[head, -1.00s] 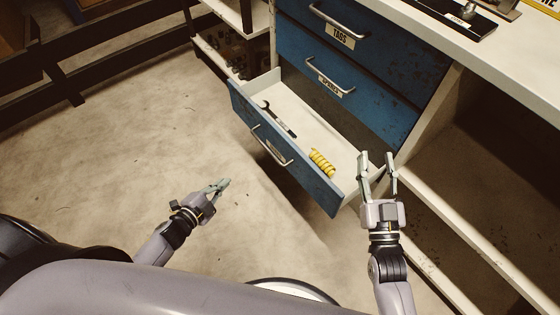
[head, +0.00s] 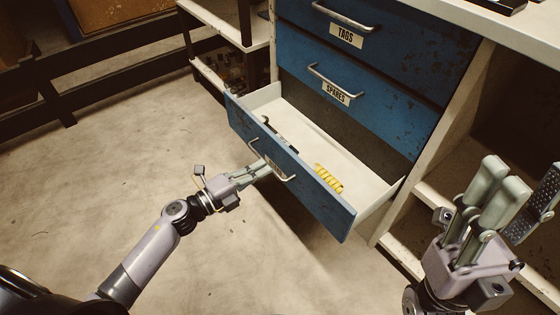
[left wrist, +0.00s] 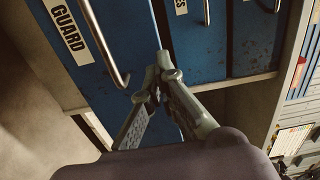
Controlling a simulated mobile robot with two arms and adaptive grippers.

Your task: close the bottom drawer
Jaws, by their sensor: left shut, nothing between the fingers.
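The bottom drawer (head: 310,188) is a blue drawer pulled well out of the cabinet, with a metal handle (head: 272,160) on its front. In the left wrist view its front (left wrist: 130,60) carries a label reading "GUARD" (left wrist: 67,30). My left gripper (head: 266,167) is shut and empty, its fingertips at the drawer front beside the handle. The left wrist view shows the fingertips (left wrist: 158,72) together, with the handle to their left; I cannot tell whether they touch the front. My right gripper (head: 512,185) is open and empty, right of the drawer.
Inside the drawer lie a dark wrench (head: 275,130) and a yellow coil (head: 328,178). Above are closed drawers labelled "SPARES" (head: 340,85) and "TAGS" (head: 345,30). Open shelving (head: 425,205) stands at the right. The floor (head: 110,170) to the left is clear.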

